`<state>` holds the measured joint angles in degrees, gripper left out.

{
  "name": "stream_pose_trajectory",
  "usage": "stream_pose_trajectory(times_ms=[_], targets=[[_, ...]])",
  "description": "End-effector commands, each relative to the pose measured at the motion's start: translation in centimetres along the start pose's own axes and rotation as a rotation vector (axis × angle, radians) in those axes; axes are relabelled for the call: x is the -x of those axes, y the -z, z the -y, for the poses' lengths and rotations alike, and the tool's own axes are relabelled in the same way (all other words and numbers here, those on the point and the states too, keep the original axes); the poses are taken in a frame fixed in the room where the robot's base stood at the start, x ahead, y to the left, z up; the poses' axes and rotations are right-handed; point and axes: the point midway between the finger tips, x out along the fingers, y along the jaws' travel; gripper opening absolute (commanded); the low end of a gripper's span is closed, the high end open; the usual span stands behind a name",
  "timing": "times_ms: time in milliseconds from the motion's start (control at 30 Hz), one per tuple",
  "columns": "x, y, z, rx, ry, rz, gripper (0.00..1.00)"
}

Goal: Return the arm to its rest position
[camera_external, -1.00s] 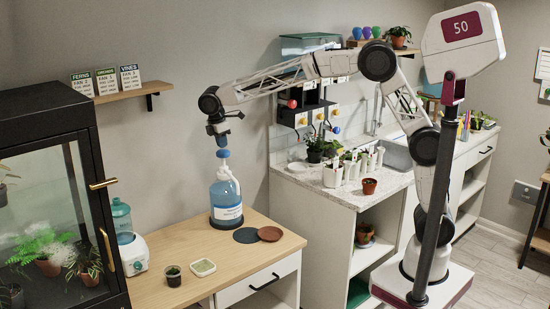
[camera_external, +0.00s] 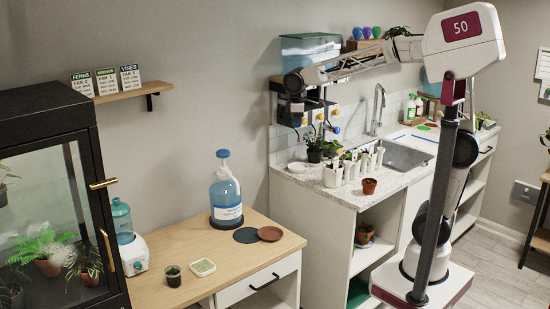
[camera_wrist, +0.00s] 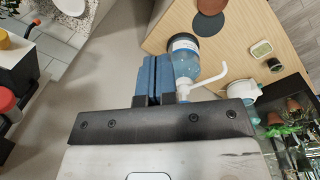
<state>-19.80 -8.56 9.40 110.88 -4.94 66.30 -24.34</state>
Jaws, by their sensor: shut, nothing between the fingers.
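My gripper (camera_wrist: 153,80) shows in the wrist view with its two blue fingers together and nothing between them. In the external view my arm reaches left from its base, folded back over the sink counter, and its wrist end hangs in front of the dark wall unit (camera_external: 320,107). The fingertips are hard to make out there. The pump bottle (camera_external: 226,200) of blue liquid stands upright on the wooden table, well to the left of my gripper. It also shows in the wrist view (camera_wrist: 186,58), beyond the fingers.
Potted plants and white containers (camera_external: 350,170) stand on the counter near my wrist, with a small terracotta pot (camera_external: 369,186). The faucet (camera_external: 379,105) rises behind. A dark glass cabinet (camera_external: 50,200) stands far left. The air between bottle and counter is clear.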

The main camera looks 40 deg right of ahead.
Motion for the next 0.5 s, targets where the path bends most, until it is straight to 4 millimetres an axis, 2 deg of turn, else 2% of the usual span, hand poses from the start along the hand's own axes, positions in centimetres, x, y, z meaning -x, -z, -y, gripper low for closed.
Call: stream_pose_trajectory(times_ms=[33,100,500], targets=[[0.0,-1.8,-0.2,-0.034,-0.001,-0.008,0.0],[-0.1,-4.0,-0.2,-0.081,-0.001,-0.017,0.0],[-1.8,-16.1,0.8,-0.355,-0.008,-0.077,0.0]])
